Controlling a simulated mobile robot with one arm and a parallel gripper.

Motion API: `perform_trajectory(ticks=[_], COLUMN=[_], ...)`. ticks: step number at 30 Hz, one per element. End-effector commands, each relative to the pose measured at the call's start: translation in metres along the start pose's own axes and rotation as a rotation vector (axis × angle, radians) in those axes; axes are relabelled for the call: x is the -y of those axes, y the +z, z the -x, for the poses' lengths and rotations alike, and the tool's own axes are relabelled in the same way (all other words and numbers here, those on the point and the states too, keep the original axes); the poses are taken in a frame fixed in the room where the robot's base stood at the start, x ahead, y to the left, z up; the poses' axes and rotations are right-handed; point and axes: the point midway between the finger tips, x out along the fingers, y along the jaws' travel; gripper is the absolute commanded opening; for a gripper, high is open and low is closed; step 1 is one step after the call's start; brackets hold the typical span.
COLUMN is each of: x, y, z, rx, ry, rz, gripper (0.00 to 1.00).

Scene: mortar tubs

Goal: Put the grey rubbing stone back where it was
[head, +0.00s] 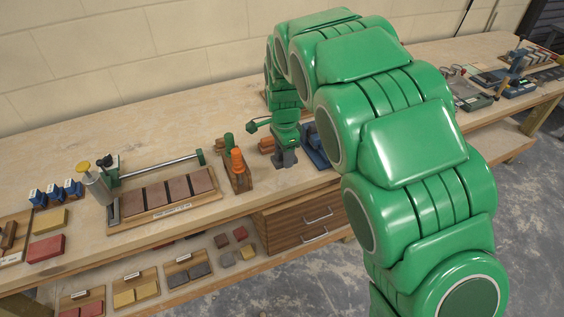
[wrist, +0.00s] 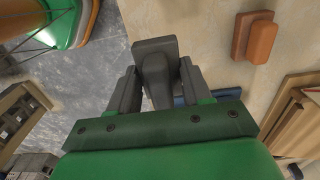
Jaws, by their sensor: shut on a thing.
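In the wrist view my gripper (wrist: 160,88) is shut on a dark grey piece, the grey rubbing stone (wrist: 154,50), which sticks out beyond the fingertips. The stone appears to be near the bench's front edge, with floor to its left and bench top to its right in the wrist view. In the head view I cannot clearly separate the stone from the dark fingers. I cannot tell whether it touches the bench.
A brown block with a raised grip (wrist: 255,38) lies on the bench. A blue thing (head: 316,158) stands close to my gripper. Drawers (head: 300,220) are below the bench top. The bench behind is largely clear.

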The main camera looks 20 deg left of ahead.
Motion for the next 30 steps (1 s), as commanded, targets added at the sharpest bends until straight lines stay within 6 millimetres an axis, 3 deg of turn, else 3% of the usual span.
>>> perform_trajectory(ticks=[9,17,24,30], x=[0.021,0.026,0.028,0.029], y=[-0.004,-0.005,-0.005,-0.005], z=[-0.025,-0.032,-0.06,-0.064], rx=[0.0,0.0,0.0,-0.001], ry=[-0.001,0.0,0.002,-0.001], rz=[0.0,0.0,0.002,0.001], gripper=[0.2,0.2,0.2,0.2])
